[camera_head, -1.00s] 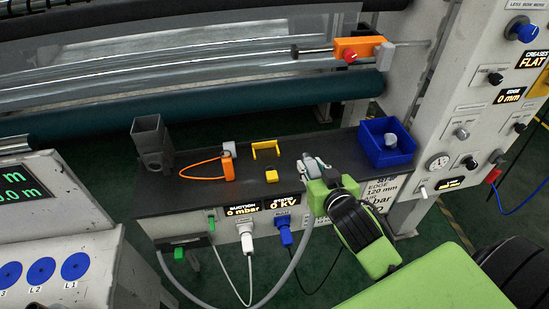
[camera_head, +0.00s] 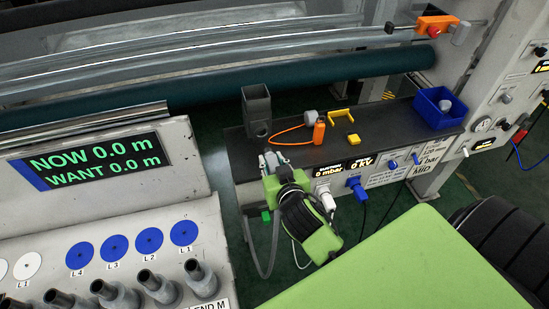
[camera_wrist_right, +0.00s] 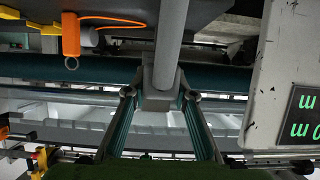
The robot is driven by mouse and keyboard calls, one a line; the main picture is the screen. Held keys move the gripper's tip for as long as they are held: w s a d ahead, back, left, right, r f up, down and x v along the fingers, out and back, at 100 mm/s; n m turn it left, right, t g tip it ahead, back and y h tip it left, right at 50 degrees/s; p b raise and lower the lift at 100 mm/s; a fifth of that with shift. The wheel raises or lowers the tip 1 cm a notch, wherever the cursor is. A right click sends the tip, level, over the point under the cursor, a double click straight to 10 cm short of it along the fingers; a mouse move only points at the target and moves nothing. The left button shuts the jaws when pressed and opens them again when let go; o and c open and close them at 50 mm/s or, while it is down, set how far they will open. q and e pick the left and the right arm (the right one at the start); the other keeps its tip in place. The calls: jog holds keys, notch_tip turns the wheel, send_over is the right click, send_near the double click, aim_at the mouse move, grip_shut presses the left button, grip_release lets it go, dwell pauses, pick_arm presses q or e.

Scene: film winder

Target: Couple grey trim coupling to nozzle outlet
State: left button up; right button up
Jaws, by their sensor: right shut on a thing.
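A dark grey square funnel-like nozzle (camera_head: 257,108) stands on the left part of the black shelf; its lower end is close behind my right gripper, and I cannot make out its outlet. My right gripper (camera_head: 272,160) is at the shelf's front left edge, just below the nozzle. It is shut on the grey trim coupling, which shows as a grey block (camera_wrist_right: 160,88) between the fingers in the right wrist view. A grey hose (camera_wrist_right: 172,35) runs from it. Whether coupling and nozzle touch cannot be told. My left gripper is not in view.
On the black shelf (camera_head: 385,135) are an orange tethered tool (camera_head: 319,131), a yellow bracket (camera_head: 338,117), a yellow block (camera_head: 354,139) and a blue bin (camera_head: 428,117). A white plug (camera_head: 327,199) and blue plug (camera_head: 355,184) sit in front. A console (camera_head: 90,205) stands left.

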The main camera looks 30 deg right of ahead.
aim_at(268, 149)
jog(key=shift+d, duration=0.2)
jog(key=shift+w+p, duration=0.3)
jog(key=shift+w, duration=0.3)
jog(key=w, duration=0.2)
jog(key=shift+w+d, duration=0.3)
jog(key=shift+d, duration=0.1)
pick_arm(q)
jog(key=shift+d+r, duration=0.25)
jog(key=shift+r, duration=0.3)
pick_arm(e)
jog(key=shift+w+d, duration=0.2)
jog(key=shift+w, duration=0.65)
pick_arm(q)
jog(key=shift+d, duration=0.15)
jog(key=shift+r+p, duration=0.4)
jog(key=shift+p, duration=0.15)
pick_arm(e)
jog(key=shift+w, duration=0.15)
